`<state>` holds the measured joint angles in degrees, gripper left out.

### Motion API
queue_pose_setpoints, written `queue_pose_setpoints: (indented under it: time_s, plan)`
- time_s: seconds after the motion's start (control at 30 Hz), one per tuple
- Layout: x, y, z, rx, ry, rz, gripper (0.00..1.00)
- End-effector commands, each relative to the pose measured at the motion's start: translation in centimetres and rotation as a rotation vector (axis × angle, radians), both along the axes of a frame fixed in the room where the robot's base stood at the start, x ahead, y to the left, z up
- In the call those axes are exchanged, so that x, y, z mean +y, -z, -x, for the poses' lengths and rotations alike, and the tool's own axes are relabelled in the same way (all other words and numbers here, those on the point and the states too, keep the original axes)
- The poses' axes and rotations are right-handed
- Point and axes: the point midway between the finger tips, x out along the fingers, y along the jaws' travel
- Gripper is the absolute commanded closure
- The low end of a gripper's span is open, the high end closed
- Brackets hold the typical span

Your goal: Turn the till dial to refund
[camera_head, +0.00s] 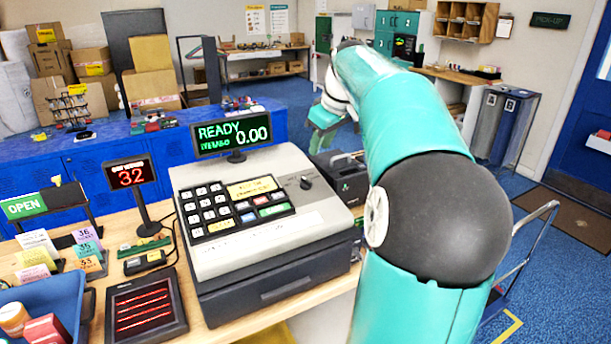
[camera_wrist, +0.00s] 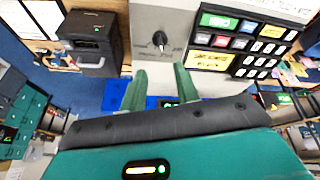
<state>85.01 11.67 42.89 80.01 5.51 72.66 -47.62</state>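The till (camera_head: 262,232) stands on the wooden counter, its screen reading READY and 0.00. Its dial (camera_head: 305,182) is a small dark knob at the right of the keypad. In the wrist view the dial (camera_wrist: 160,39) is a black knob with a light pointer mark, on the till's light grey panel. The labels around it are too small to read. My gripper (camera_wrist: 161,72) is open and empty, its two green fingers apart below the dial in that view, not touching it. In the head view my gripper (camera_head: 323,117) is partly hidden by my arm, beyond the till.
A dark printer-like box (camera_head: 343,178) stands right of the till. The till screen (camera_head: 231,134) rises at its back. A red number display (camera_head: 131,178) and a scanner plate (camera_head: 146,308) are to the left. A blue tray (camera_head: 60,297) sits at the front left.

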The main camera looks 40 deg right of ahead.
Motion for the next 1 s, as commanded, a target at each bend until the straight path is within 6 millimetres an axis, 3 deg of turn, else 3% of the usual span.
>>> queue_pose_setpoints:
  time_s: [0.4,0.6,1.0]
  plan:
    - [-0.5,7.6,-3.0,0.002,-0.003,-0.005,0.69]
    - [-0.7,10.4,-4.2,0.001,-0.001,-0.004,0.69]
    - [-0.8,11.4,-4.8,0.000,0.000,-0.001,0.69]
